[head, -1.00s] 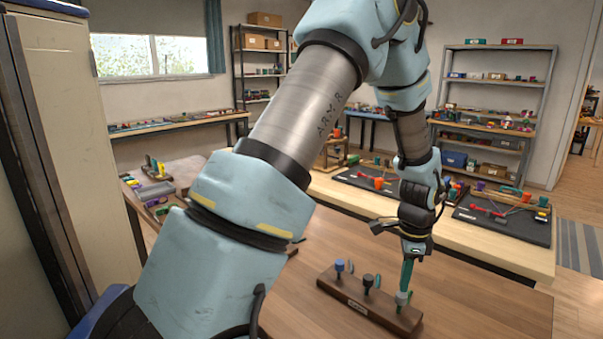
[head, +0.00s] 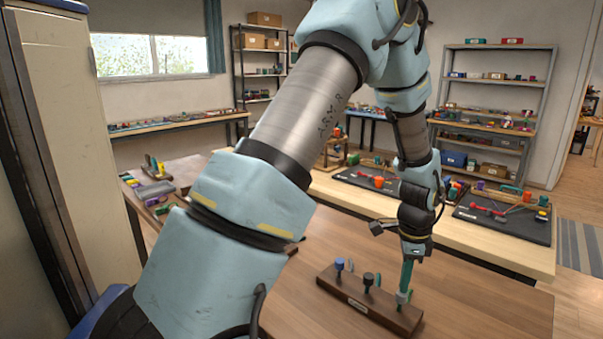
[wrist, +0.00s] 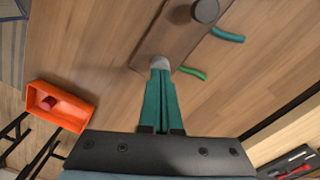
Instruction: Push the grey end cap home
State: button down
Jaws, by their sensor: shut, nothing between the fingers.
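A long brown wooden block (head: 345,297) lies on the table, with a blue cap (head: 340,264), a black cap (head: 368,279) and the grey end cap (head: 402,298) in a row along it. The grey end cap (wrist: 160,62) is at the block's near right end and is mostly covered by my fingertips in the wrist view. My gripper (head: 404,288) points straight down with its teal fingers together. Its tips (wrist: 161,72) are on or just above the grey cap; I cannot tell whether they touch. How deep the cap sits is hidden.
In the wrist view, a green curved cord piece (wrist: 193,73) and a teal one (wrist: 227,35) stick out beside the block, and an orange bin (wrist: 60,105) holds a dark red item. The wooden table (head: 480,310) around the block is clear. A bench with black mats (head: 505,222) stands behind.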

jog(key=shift+f+b, duration=0.35)
jog(key=shift+f, duration=0.35)
jog(key=shift+r, duration=0.1)
notch_tip(320, 180, up, 8)
jog(key=p, duration=0.6)
dwell(0.4)
